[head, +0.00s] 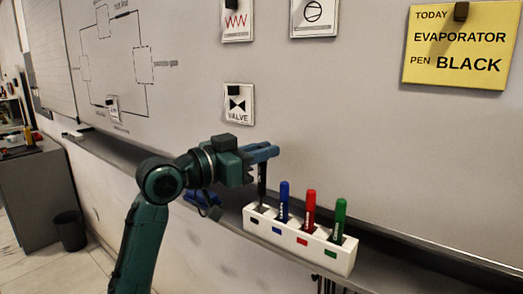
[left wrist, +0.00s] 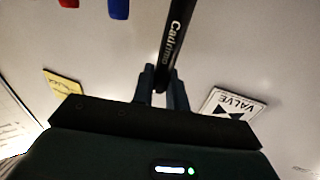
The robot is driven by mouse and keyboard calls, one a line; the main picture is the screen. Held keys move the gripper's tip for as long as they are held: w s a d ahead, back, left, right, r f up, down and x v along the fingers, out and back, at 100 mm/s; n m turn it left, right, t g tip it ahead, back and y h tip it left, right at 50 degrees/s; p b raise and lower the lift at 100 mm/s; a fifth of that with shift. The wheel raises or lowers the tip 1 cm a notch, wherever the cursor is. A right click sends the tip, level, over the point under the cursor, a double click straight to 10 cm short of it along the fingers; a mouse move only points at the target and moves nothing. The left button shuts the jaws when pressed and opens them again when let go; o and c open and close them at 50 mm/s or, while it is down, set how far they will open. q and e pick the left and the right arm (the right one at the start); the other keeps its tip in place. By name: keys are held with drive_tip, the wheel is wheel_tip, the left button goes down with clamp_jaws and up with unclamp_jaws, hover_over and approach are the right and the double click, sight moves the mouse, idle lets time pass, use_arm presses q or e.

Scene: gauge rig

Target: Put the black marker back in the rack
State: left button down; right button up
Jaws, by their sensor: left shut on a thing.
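My left gripper (head: 269,153) is shut on the black marker (head: 262,183), near its upper end. The marker is upright over the leftmost slot of the white rack (head: 299,243); its lower end is at the slot, but I cannot tell how deep it sits. The rack stands on the whiteboard ledge and holds a blue marker (head: 283,200), a red marker (head: 309,208) and a green marker (head: 339,219) to the right. In the left wrist view the black marker (left wrist: 178,35) runs between the fingers (left wrist: 160,82). My right gripper is not in view.
The whiteboard ledge (head: 420,262) runs along the wall below the board. A blue object (head: 203,197) lies on it behind my left arm. A yellow note (head: 461,45) reads "PEN BLACK". A valve card (head: 239,104) hangs above the gripper. A dark bin (head: 68,231) stands on the floor.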

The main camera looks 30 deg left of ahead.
sight(259, 170)
use_arm(q)
drive_tip(key=shift+f+b, duration=0.4)
drive_tip(key=shift+f, duration=0.2)
drive_tip(key=shift+f+b, duration=0.95)
drive_tip(key=shift+f, duration=0.3)
drive_tip(key=c, duration=0.7)
unclamp_jaws()
drive_tip(key=shift+c, duration=0.2)
